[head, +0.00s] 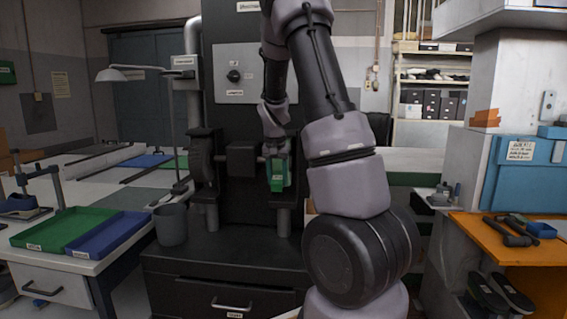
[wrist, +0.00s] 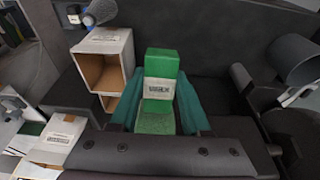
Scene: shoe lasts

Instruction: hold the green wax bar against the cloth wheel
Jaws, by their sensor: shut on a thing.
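My gripper (wrist: 160,78) is shut on the green wax bar (wrist: 162,62), a green block with a white label band, between its two teal fingers. In the head view the gripper (head: 276,164) hangs in front of the dark polishing machine, with green of the bar (head: 277,184) at its lower end. A dark round wheel (head: 203,165) sits at the left end of the machine's shaft, well left of the gripper. The shaft's right end is hidden behind my gripper and arm, so I cannot tell whether a cloth wheel is there or touches the bar. The wrist view shows no wheel clearly.
Open cardboard boxes (wrist: 121,47) show in the wrist view. An orange-topped bench (head: 540,252) with tools is at right.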

